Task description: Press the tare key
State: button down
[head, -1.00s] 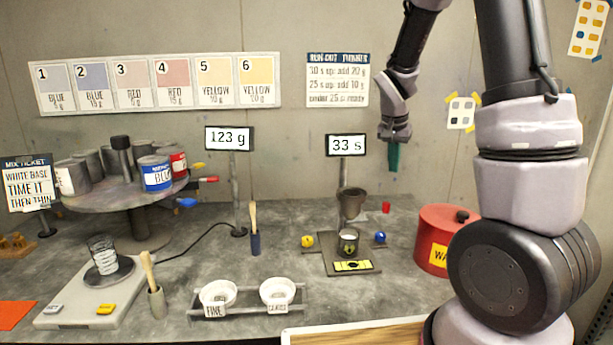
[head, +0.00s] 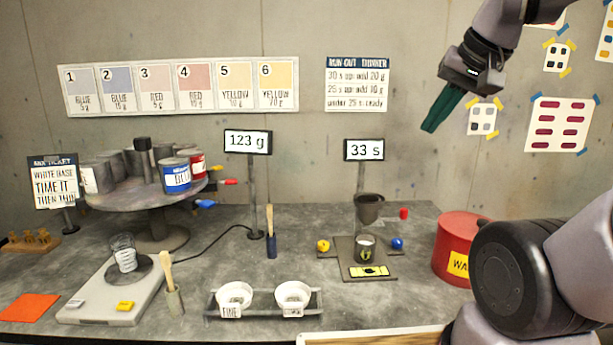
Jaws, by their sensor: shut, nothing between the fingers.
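A pale flat scale (head: 103,287) stands at the front left of the bench. Its front edge carries a small grey key (head: 75,303) and a yellow key (head: 125,306); their lettering is too small to read, so I cannot tell which is the tare key. A glass beaker (head: 124,254) stands on the scale's dark round pan. The display (head: 248,142) on a post reads 123 g. My gripper (head: 430,128) has green fingers, shut and empty, pointing down-left in the air at the upper right, far from the scale.
A round turntable (head: 120,192) with several cans and coloured taps stands behind the scale. A brush in a small pot (head: 174,300) stands close to its right side. A rack with two white bowls (head: 262,310), a funnel stand (head: 369,245) and a red canister (head: 462,225) are further right.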

aim_at(124, 305)
jog(key=k+u, duration=0.1)
jog(key=u, duration=1)
jog(key=i+l+u, duration=0.1)
jog(key=u, duration=0.45)
